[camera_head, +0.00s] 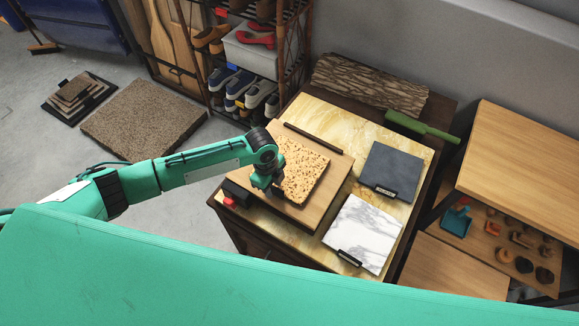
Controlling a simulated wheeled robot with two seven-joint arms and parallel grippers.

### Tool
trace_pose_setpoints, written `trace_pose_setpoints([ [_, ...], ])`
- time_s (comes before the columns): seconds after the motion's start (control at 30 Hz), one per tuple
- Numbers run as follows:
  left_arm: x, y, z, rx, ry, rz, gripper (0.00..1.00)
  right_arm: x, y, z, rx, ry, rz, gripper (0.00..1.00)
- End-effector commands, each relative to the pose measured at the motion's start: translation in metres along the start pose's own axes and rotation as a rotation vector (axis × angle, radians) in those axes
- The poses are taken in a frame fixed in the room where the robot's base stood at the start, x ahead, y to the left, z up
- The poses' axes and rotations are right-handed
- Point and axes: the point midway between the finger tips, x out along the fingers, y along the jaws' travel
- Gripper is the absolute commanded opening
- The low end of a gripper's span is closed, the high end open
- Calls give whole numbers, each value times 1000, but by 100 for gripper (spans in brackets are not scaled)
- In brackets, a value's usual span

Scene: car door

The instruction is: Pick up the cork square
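The cork square (304,172), tan with dark speckles, lies on a light wooden board (328,196) on the table. My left gripper (266,188) points down at the left edge of the cork, and its wrist hides part of that edge. The fingers are small and dark, and I cannot tell whether they are open or touch the cork. My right gripper is not in view.
A dark slate tile (391,169) and a white marble tile (364,233) lie to the right on the table (378,132). A bark slab (370,84) and a green-handled tool (421,127) are behind. A shoe rack (262,60) stands beyond; a brown mat (143,117) lies on the floor.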

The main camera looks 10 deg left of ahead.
Motion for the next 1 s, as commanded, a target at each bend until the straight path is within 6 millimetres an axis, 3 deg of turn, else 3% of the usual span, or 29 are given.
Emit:
trace_pose_setpoints([
  [0.23, 2, 0, 0, 0, 0, 0, 35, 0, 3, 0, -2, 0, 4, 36],
  [0.4, 2, 0, 0, 0, 0, 0, 1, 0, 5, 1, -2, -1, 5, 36],
  [0.8, 0, -1, 0, 0, 1, -2, 0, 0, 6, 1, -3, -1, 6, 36],
  [1.0, -14, -1, -2, 0, 2, -4, 0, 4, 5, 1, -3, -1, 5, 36],
])
